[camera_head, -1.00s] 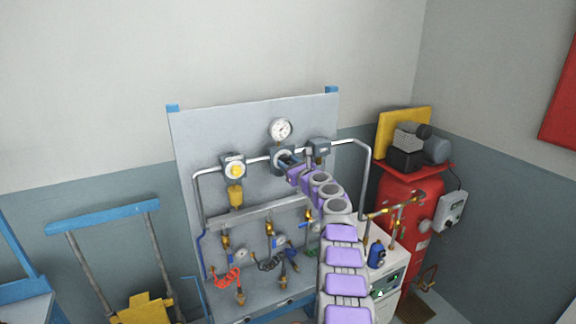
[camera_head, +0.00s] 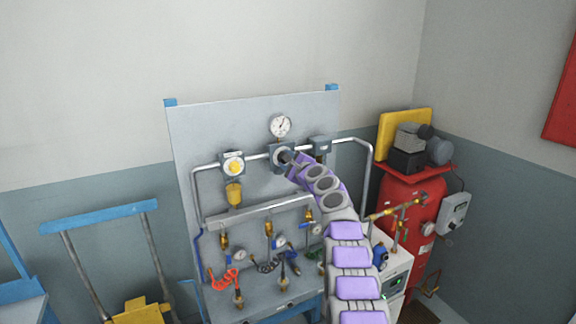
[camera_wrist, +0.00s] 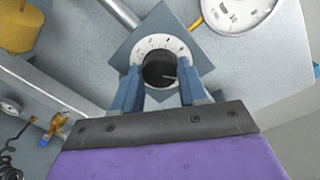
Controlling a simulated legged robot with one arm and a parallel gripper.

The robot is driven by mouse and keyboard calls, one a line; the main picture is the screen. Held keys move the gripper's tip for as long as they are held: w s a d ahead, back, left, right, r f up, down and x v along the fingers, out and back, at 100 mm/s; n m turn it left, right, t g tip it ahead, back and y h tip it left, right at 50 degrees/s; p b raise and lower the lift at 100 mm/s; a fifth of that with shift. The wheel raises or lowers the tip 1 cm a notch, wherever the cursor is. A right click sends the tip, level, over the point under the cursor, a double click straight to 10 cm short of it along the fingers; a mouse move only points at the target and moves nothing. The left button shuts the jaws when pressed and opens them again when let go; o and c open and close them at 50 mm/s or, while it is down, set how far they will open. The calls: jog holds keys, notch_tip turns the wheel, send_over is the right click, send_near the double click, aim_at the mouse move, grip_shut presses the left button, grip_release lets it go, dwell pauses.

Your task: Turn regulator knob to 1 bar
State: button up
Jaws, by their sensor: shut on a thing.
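The regulator knob (camera_wrist: 160,70) is black with a pale pointer line, set in a white numbered dial ring on a grey diamond-tilted block. In the wrist view my gripper (camera_wrist: 160,88) has its two blue fingers on either side of the knob, shut on it. In the head view my gripper (camera_head: 290,160) reaches the regulator block (camera_head: 277,152) from the right and hides the knob. The round white pressure gauge (camera_head: 280,126) sits just above the block. It shows partly at the top right of the wrist view (camera_wrist: 236,8), and its reading is not clear.
A second block with a yellow-white knob (camera_head: 233,164) is on the panel (camera_head: 190,125) to the left, with a yellow bowl (camera_head: 234,194) below. A grey pipe (camera_head: 350,140) runs right. Hoses and valves fill the lower panel. A red tank (camera_head: 408,205) stands at right.

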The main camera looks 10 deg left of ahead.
jog(key=n, duration=0.8)
jog(key=f+n+p, duration=0.1)
jog(key=n, duration=0.7)
jog(key=n+t+h, duration=0.1)
jog(key=n, duration=0.8)
jog(key=shift+f+p, duration=0.2)
jog(key=shift+p, duration=0.15)
dwell(0.4)
